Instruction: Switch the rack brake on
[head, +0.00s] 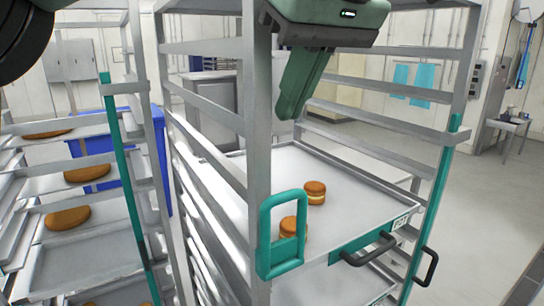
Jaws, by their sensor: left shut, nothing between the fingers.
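A metal rack (256,120) stands in front of me. A green loop handle (265,240) is on its near post, and a green strip (438,185) with a dark handle runs down its right post. I cannot pick out a part that is clearly the brake; the rack's foot is out of the picture. My left gripper (289,108) hangs in front of the upper rack, pointing down, its fingers together and empty. It is above the green loop handle and apart from it. My right gripper is not in view.
A tray (345,215) in the rack holds two filled rounds (315,192) and has a green front with a dark handle. Another rack (112,90) with rounds on trays stands close on the left. A blue bin (88,148) is behind. Open floor (480,220) lies right.

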